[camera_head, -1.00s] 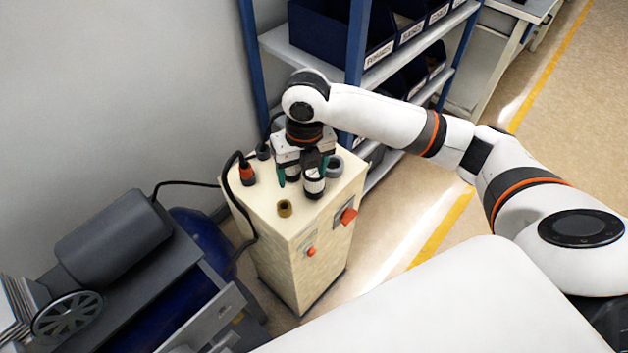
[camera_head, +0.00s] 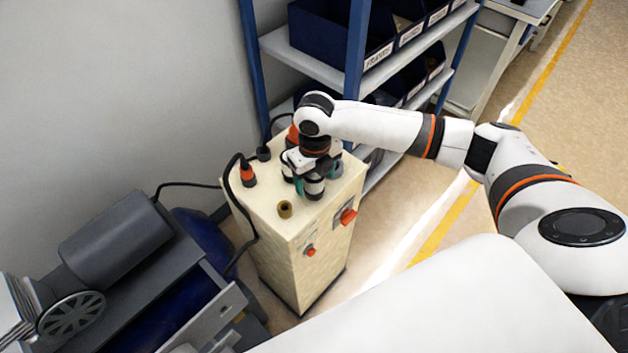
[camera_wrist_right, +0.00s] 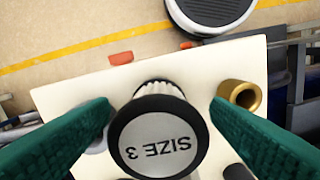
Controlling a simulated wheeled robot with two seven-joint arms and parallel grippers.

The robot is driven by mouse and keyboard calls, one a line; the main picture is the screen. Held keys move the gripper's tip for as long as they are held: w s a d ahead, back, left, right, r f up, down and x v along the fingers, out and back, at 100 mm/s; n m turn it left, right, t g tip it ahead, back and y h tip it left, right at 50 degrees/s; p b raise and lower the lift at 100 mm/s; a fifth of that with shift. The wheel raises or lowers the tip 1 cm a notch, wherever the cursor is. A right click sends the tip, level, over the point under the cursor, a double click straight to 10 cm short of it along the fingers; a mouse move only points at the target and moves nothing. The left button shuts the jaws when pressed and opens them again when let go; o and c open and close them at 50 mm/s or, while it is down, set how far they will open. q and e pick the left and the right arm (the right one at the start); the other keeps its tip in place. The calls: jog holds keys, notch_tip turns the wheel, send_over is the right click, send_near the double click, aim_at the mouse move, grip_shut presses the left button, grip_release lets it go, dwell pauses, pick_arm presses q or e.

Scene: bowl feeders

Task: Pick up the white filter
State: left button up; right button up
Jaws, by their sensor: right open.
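A filter with a white pleated body and a dark-rimmed cap marked "SIZE 3" (camera_wrist_right: 160,145) stands upright in the right wrist view. In the head view it (camera_head: 314,187) is on top of the cream cabinet (camera_head: 268,208), partly covered by my gripper. My right gripper (camera_wrist_right: 160,108) is open, with its green fingers on either side of the filter. In the head view the right gripper (camera_head: 310,180) is low over the cabinet top; I cannot tell whether the fingers touch the filter. My left gripper is not in view.
A brass bushing (camera_head: 285,209) stands close by on the cabinet top. An orange and black connector (camera_head: 248,176) and a dark one (camera_head: 264,153) stand at the left. Blue shelving (camera_head: 357,50) rises behind, and a grey machine (camera_head: 115,238) is at the left.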

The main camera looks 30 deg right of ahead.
jog(key=shift+f, duration=1.3)
jog(key=c, duration=1.2)
jog(key=shift+r, duration=0.1)
